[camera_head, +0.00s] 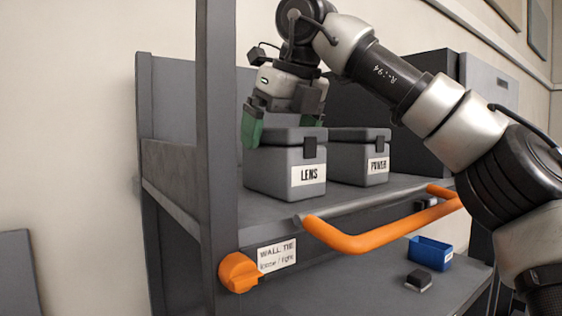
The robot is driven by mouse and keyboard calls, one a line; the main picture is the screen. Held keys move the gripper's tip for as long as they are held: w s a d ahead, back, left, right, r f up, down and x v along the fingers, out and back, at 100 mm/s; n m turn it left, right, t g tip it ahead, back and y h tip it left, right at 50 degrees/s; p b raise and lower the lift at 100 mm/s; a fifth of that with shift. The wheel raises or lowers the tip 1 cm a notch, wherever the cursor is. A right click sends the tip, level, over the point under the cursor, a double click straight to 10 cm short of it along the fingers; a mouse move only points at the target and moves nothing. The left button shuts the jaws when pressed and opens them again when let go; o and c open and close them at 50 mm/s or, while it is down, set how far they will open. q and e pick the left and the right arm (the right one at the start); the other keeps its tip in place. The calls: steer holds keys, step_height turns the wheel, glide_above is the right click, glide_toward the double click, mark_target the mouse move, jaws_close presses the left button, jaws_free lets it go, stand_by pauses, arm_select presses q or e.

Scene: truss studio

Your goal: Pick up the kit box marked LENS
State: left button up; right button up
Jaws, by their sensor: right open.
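The grey kit box marked LENS (284,170) sits upright on the upper shelf of a grey rack, with its white label and dark latch facing me. A similar box marked POWER (359,158) stands just to its right. My right gripper (262,125) comes in from above and is over the left part of the LENS box lid. Its green fingertip shows at the lid's left edge; I cannot tell whether it touches. The jaws are open, and the far finger is partly hidden. My left gripper is not in view.
A grey post (217,130) rises left of the boxes. An orange handle bar (380,230) runs along the shelf front, with an orange knob (239,272) beside a WALL TIE label (277,255). A blue bin (430,253) and small dark block (418,280) rest on the lower shelf.

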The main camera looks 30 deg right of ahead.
steer(key=shift+c, duration=0.3)
steer(key=c, duration=1.2)
steer(key=shift+o, duration=0.2)
steer(key=shift+r, duration=0.1)
